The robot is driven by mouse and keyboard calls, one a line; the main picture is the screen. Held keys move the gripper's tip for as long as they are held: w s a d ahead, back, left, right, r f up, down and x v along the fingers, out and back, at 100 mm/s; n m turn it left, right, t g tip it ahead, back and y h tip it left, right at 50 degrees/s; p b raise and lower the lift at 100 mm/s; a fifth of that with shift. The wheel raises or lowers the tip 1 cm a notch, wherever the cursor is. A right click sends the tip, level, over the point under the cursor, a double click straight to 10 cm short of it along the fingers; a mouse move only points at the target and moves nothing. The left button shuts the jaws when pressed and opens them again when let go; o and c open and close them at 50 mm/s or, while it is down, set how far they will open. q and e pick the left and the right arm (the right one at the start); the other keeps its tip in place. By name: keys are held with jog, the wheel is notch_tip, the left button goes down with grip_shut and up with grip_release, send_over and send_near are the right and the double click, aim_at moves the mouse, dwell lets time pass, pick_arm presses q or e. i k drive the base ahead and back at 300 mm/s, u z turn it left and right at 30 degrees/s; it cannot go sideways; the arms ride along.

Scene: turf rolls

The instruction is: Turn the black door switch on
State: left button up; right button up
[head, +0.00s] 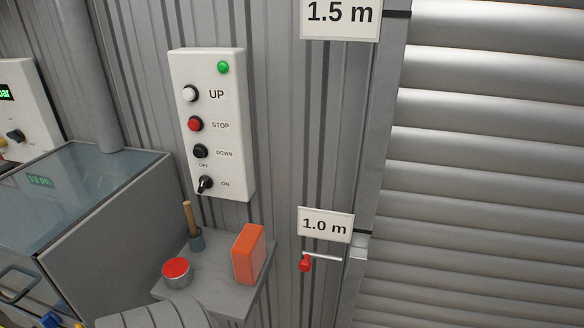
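The black door switch (205,184) is a small rotary knob at the bottom of a white control panel (233,130) on the corrugated wall. OFF is printed above it and ON to its right. Its handle looks slanted; I cannot tell surely which mark it points at. Above it are a black DOWN button (200,151), a red STOP button (195,124) and a white UP button (190,93). A green lamp (223,67) is at the panel's top. Neither of my grippers is in view.
Below the panel, a grey shelf (225,298) holds an orange block (248,254), a red-topped tin (176,273) and a wooden-handled tool. A grey cabinet (95,220) stands left. A red-handled crank (306,262) and a shutter (480,160) are right. The space before the panel looks clear.

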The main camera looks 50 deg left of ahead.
aim_at(206, 181)
jog(key=z, duration=0.6)
jog(key=k, duration=0.95)
jog(key=u, duration=1.1)
